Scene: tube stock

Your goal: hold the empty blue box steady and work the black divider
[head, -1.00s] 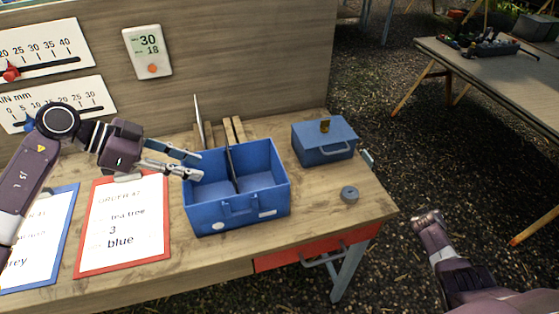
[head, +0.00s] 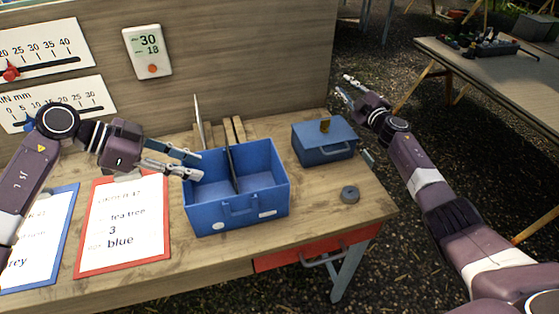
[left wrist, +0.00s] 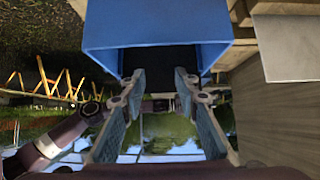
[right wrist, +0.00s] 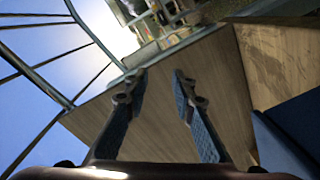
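The open blue box (head: 238,211) stands on the wooden workbench and looks empty. The black divider (head: 231,168) stands upright across its inside, its top above the rim. My left gripper (head: 198,165) is at the box's left wall with its fingers apart. In the left wrist view the blue box (left wrist: 155,32) is just ahead of the open left fingers (left wrist: 158,76); I cannot tell if they touch it. My right gripper (head: 346,84) is raised behind and right of the closed box, away from the divider. Its fingers (right wrist: 160,78) are apart with nothing between them.
A closed blue box (head: 322,152) with a handle stands right of the open box. A small grey round object (head: 349,194) lies near the bench's right edge. A red clipboard (head: 168,220) lies left of the box. Wooden slats and a thin panel (head: 198,120) stand behind it.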

